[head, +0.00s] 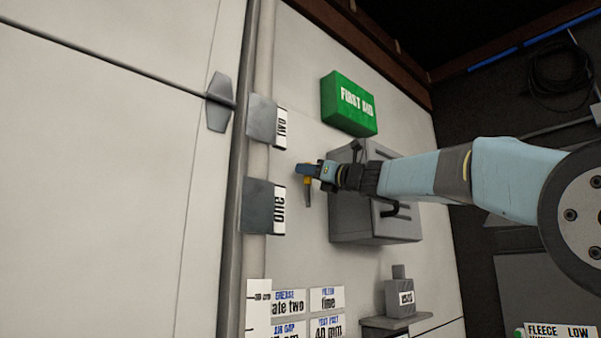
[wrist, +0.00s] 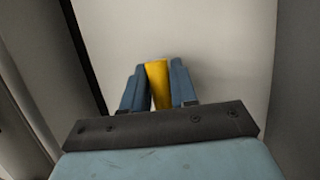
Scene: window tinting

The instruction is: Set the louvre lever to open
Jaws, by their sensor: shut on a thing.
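A slim yellow piece (wrist: 157,85), which looks like a lever handle, stands between the two blue fingers of my gripper (wrist: 157,66) in the wrist view. The fingers are closed on its sides. In the head view my gripper (head: 306,171) is close to the pale wall, left of a grey box, and the yellow piece (head: 308,193) shows just below the fingers. The rest of the piece, its mount and any open or shut marks are hidden or too small to make out.
The grey box (head: 345,222) with dark slots and a handle sits just behind my wrist. A green first aid box (head: 348,103) is above. Plates labelled two (head: 262,120) and one (head: 258,207) are at left. Printed cards (head: 290,303) and a small grey device (head: 399,298) are below.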

